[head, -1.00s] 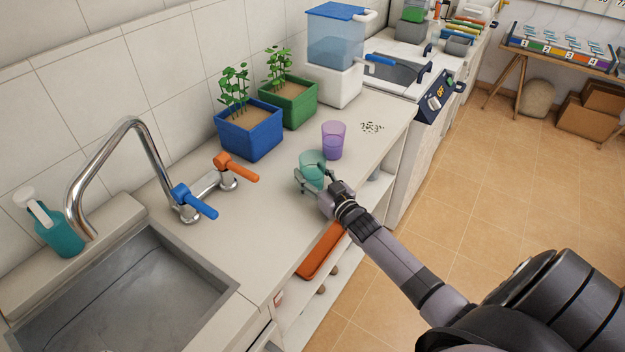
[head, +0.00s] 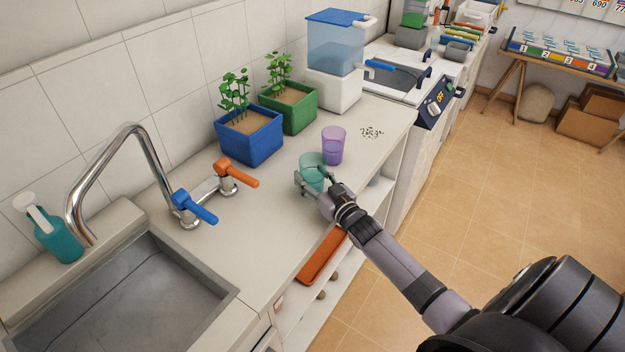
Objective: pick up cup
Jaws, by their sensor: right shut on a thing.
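A translucent green cup (head: 312,168) is upright at the counter's front part, in the middle of the head view. My right gripper (head: 314,186) comes in from the lower right and is shut on the green cup, with a finger on either side of it. I cannot tell whether the cup's base touches the counter. A translucent purple cup (head: 333,146) stands just behind it on the counter, apart from the gripper. My left gripper is not in view.
A blue planter (head: 250,142) and a green planter (head: 290,108) stand behind the cups. A water dispenser (head: 333,88) is farther back. The tap (head: 150,160) with orange and blue handles and the sink (head: 120,290) are at left. Dark specks (head: 371,132) lie right of the purple cup.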

